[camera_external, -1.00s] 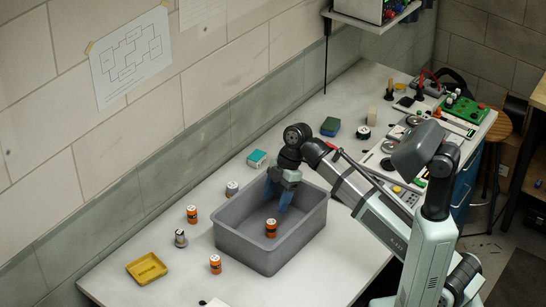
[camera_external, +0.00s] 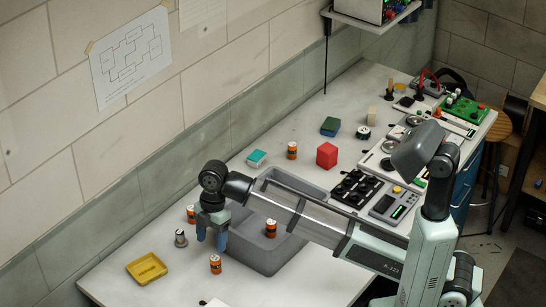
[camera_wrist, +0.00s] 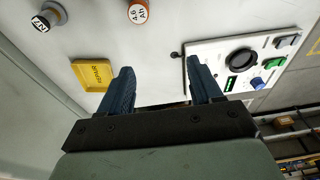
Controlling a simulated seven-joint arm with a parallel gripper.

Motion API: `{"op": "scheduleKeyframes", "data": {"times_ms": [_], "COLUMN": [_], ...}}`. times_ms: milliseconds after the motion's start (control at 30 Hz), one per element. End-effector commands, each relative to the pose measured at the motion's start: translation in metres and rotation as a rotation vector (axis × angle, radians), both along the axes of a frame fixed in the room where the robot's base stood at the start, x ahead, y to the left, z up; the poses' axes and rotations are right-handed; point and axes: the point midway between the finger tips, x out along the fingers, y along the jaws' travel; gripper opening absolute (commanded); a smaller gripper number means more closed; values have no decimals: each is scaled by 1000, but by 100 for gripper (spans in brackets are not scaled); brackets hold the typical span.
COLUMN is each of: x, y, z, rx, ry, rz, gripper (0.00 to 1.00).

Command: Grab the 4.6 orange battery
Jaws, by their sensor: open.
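In the wrist view an orange-and-white battery (camera_wrist: 138,12) marked 4.6 Ah stands at the top edge, partly cut off. By its place it seems to be the front orange battery (camera_external: 215,263) in the external view. My gripper (camera_external: 212,240) points down, open and empty, over the bench left of the grey bin. In the wrist view my gripper (camera_wrist: 160,70) has its fingers apart with nothing between them, below the battery in the picture. Other orange batteries stand behind my gripper (camera_external: 190,213), in the bin (camera_external: 271,228) and at the back (camera_external: 291,150); their labels are unreadable.
The grey bin (camera_external: 262,262) lies under my arm. A white control panel (camera_wrist: 240,65) is at right in the wrist view. A red cube (camera_external: 327,155) stands behind.

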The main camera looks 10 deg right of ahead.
Motion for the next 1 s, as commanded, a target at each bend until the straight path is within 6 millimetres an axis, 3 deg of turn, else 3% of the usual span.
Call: {"op": "scheduleKeyframes", "data": {"times_ms": [33,200,533,1000], "x": [16,37,41,40], "y": [10,8,1,0], "z": [4,6,2,-65], "rx": [-30,-99,-133,-133], "ry": [-29,-100,-114,-113], "rz": [-64,-257,-454,-457], "gripper": [64,64,64,64]}}
